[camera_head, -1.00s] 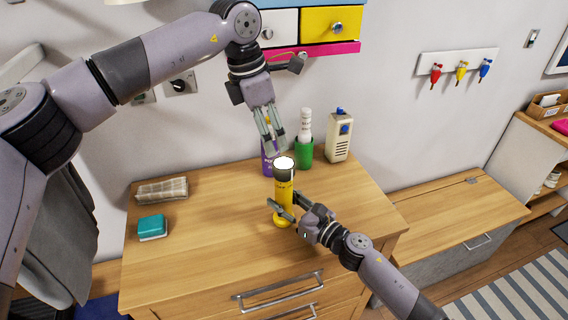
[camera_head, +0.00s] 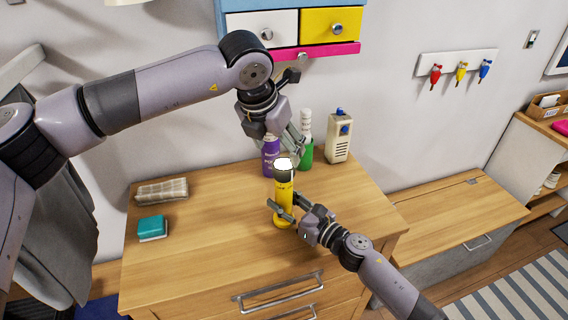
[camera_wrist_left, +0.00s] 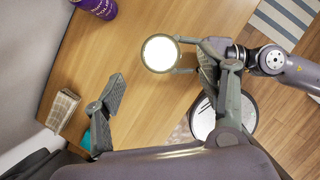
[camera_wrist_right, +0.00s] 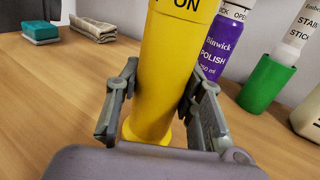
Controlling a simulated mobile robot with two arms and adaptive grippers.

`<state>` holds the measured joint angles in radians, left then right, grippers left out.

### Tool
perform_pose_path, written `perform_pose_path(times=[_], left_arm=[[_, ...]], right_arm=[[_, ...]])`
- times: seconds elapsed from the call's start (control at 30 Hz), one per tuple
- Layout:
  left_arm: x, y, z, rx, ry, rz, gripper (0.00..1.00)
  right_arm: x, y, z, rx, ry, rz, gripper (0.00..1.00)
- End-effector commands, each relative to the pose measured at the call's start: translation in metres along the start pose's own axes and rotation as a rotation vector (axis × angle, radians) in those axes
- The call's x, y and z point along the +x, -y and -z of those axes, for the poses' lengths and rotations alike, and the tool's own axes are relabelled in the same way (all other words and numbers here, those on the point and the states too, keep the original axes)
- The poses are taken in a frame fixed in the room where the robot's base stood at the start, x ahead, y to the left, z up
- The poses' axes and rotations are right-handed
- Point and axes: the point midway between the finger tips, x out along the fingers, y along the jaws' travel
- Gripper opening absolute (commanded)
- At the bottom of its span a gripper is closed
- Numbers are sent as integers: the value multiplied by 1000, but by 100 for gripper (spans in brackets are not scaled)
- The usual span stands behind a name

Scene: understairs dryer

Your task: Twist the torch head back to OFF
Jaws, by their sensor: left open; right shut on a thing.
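The yellow torch (camera_head: 284,205) stands upright on the wooden dresser top. Its dark head (camera_head: 284,174) is at the top and its lens glows white. The lens also shows in the left wrist view (camera_wrist_left: 161,53). The word ON shows on the yellow body in the right wrist view (camera_wrist_right: 172,50). My right gripper (camera_head: 291,207) is shut on the torch's lower body, with a finger on each side.
Behind the torch stand a purple polish bottle (camera_head: 270,157), a green-based stain stick (camera_head: 305,152) and a cream box with a blue knob (camera_head: 338,140). A teal sponge (camera_head: 152,228) and folded cloth (camera_head: 162,190) lie at left. The dresser's front left is clear.

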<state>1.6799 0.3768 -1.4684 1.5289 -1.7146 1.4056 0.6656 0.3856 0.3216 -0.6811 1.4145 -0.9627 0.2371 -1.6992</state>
Motion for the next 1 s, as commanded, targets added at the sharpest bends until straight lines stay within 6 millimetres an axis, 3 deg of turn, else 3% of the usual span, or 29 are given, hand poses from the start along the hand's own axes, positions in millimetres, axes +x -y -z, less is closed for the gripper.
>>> perform_pose_path(times=[0.2,0.4,0.8,1.0], left_arm=[[45,0,1,1,-3,0,66],[70,0,0,1,-2,1,66],[78,0,0,2,-1,0,66],[78,0,0,2,-1,0,54]], right_arm=[[0,0,0,0,0,0,0],[0,0,0,0,0,0,0],[0,0,0,0,0,1,0],[0,0,0,0,0,1,0]])
